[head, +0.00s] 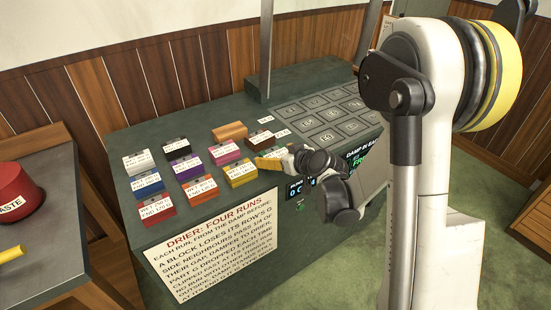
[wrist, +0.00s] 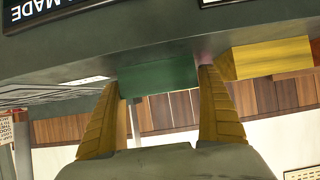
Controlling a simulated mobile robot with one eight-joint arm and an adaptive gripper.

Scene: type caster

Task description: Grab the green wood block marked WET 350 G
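The green block (wrist: 160,77) shows in the wrist view at the front edge of the dark surface, between the two yellow fingers of my gripper (wrist: 160,78). A finger is at each side of it, close to or touching its sides. I cannot tell whether they grip it. No marking is readable on the side I see. In the head view my gripper (head: 268,162) is low at the right front of the block rows.
The yellow block (head: 240,173) is just left of my gripper; it also shows in the wrist view (wrist: 270,59). Several other labelled blocks stand in rows, including a pink one (head: 225,153). A numbered grid (head: 322,117) lies at the back right. A rules sign (head: 218,253) faces front.

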